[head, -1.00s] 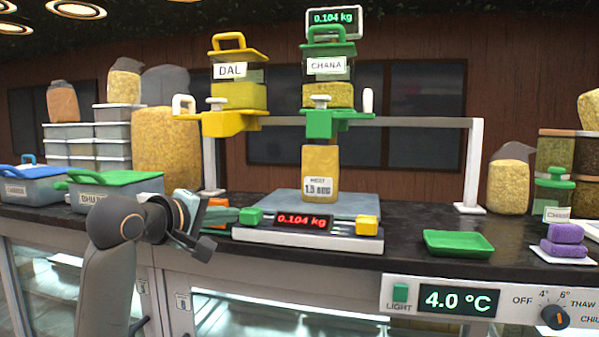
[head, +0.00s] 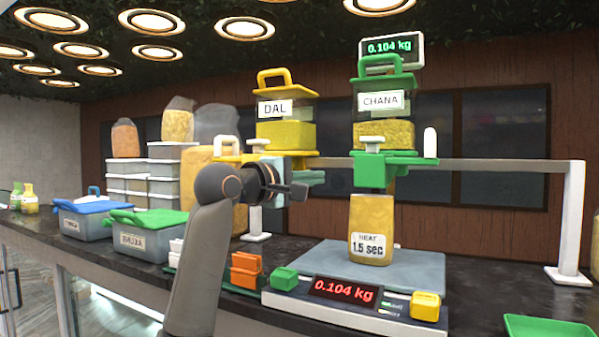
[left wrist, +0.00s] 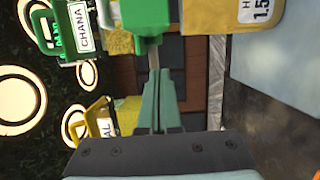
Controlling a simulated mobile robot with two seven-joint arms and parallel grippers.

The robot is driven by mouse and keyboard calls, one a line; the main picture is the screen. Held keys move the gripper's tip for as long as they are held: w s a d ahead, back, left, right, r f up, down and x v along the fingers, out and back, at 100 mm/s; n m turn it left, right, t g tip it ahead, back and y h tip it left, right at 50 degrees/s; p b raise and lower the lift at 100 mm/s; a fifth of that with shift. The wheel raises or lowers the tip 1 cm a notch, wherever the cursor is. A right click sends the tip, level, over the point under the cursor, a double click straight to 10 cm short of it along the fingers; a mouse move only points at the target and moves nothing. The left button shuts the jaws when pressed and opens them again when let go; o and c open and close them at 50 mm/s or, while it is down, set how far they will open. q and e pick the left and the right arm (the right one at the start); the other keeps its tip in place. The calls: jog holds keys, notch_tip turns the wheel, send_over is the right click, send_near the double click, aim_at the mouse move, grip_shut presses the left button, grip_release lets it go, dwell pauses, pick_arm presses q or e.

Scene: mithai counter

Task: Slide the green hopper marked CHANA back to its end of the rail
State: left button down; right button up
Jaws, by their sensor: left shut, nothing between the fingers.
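The green hopper marked CHANA (head: 384,133) hangs on the rail (head: 490,168) above a filled bag (head: 371,228) on the scale. Its container holds yellow grains, and a white knob shows at its right. In the left wrist view its green block (left wrist: 147,14) lies just ahead of my fingertips. The yellow DAL hopper (head: 287,137) is to its left on the same rail. My left gripper (head: 318,178) is shut and empty, at rail height between the two hoppers, left of the green block. It also shows in the left wrist view (left wrist: 155,75). My right gripper is out of view.
The scale (head: 420,262) reads 0.104 kg. A white rail post (head: 573,220) stands at the right. Lidded tubs (head: 85,222), stacked containers and orange pieces (head: 246,268) crowd the left counter. A green tray (head: 550,328) lies front right. The counter right of the scale is mostly clear.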

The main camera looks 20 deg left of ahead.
pick_arm(q)
jog(key=d, duration=0.1)
jog(key=w+d, duration=0.1)
jog(key=d, duration=0.1)
jog(key=w+d+p, duration=0.1)
jog(key=shift+w+d, duration=0.2)
jog(key=shift+d, duration=0.2)
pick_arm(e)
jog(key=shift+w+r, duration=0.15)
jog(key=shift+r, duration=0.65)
